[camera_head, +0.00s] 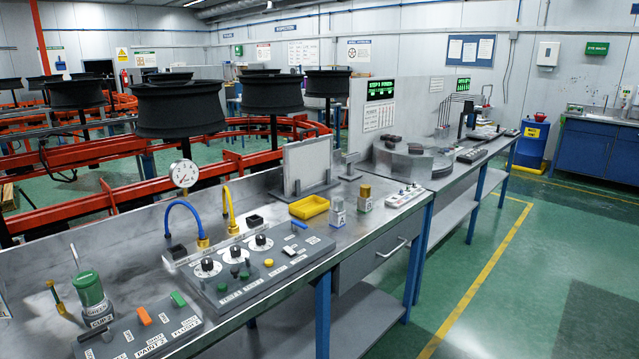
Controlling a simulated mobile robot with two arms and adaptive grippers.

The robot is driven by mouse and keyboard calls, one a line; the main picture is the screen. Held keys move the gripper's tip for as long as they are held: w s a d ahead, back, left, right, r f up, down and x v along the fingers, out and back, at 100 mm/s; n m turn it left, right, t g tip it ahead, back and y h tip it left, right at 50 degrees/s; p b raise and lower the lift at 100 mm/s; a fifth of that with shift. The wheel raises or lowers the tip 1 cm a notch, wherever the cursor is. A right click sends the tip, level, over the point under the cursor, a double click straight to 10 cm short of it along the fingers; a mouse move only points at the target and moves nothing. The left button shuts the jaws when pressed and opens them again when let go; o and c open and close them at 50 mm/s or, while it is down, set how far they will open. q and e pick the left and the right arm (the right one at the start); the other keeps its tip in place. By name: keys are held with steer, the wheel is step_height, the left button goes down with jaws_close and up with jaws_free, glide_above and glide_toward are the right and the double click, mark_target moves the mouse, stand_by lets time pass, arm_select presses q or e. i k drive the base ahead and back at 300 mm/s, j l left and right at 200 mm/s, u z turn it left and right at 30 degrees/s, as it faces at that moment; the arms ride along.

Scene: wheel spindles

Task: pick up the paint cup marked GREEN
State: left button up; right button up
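Two small containers stand farther along the bench: a pale one with blue markings (338,212) and one with a yellow top (364,197). I cannot read their markings. Neither of my grippers is in view.
The metal bench (372,222) also holds a dial panel (245,272), a yellow tray (309,207), a pressure gauge (184,174), and blue and yellow hoses. Black wheels on spindles (181,108) stand behind it. The green floor (520,290) at right is clear.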

mark_target(89, 289)
steer(key=u, duration=1.4)
steer(key=i+j+z, duration=0.1)
steer(key=j, duration=0.25)
steer(key=i+j, duration=0.15)
steer(key=j, duration=0.2)
steer(key=i+j+z, duration=0.15)
steer(key=j, duration=0.2)
